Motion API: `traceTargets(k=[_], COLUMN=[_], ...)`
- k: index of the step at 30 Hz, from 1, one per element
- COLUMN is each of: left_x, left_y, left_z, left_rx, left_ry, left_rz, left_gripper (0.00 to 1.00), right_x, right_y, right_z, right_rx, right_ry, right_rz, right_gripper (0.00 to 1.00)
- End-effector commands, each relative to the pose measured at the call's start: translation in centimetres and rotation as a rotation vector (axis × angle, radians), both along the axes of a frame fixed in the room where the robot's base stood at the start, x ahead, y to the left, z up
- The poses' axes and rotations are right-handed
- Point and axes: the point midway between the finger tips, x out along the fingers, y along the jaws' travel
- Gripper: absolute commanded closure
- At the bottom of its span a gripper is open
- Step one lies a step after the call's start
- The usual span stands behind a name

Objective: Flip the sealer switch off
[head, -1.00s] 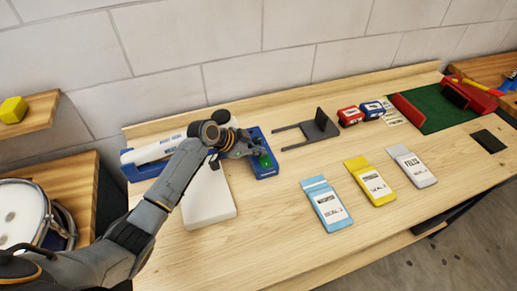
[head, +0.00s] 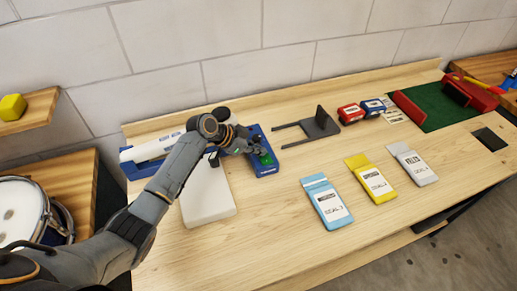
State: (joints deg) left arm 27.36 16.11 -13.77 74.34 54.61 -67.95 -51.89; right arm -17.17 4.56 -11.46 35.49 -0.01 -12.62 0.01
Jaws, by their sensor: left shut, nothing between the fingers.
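The sealer (head: 140,155) is a blue and white machine at the back left of the bench, with a white arm and a white pad (head: 208,200) in front. Its blue switch box (head: 267,170) sits at its right end, with a green switch (head: 266,159) on top. My left gripper (head: 260,151) is shut and empty, with its fingertips at the green switch; I cannot tell whether they touch it. My arm hides the middle of the sealer. The right gripper is not in view.
Blue, yellow and grey packets (head: 327,205) lie at the front of the bench. A dark grey forked stand (head: 318,125), red and blue stamp-like blocks (head: 350,114) and a green mat (head: 435,110) are farther right. A drum (head: 25,215) stands at the left.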

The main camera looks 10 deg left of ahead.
Motion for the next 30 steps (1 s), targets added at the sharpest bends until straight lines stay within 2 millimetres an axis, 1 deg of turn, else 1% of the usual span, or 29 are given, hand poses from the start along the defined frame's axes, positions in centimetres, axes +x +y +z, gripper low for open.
traceTargets(k=[1,6,16,20,23,30], left_x=[-0.5,-1.1,-1.2,-1.3,-1.8,-3.8], left_y=[-0.2,-0.6,-0.7,-0.4,0.4,3.4], left_z=[-0.1,0.2,0.2,0.6,1.5,5.1], left_rx=[0.001,0.002,0.000,0.000,0.000,0.005], left_ry=[0.009,0.008,0.005,0.003,0.003,0.002], left_rz=[-0.004,-0.004,-0.003,-0.002,-0.002,-0.002], left_gripper=[1.00,1.00,1.00,1.00,1.00,1.00], right_x=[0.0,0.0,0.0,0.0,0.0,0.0], right_y=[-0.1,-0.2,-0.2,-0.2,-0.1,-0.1], right_z=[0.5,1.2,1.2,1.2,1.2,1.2], right_rx=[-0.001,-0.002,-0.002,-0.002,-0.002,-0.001], right_ry=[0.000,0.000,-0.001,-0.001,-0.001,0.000], right_rz=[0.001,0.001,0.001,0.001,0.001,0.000], right_gripper=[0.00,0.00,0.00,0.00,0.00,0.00])
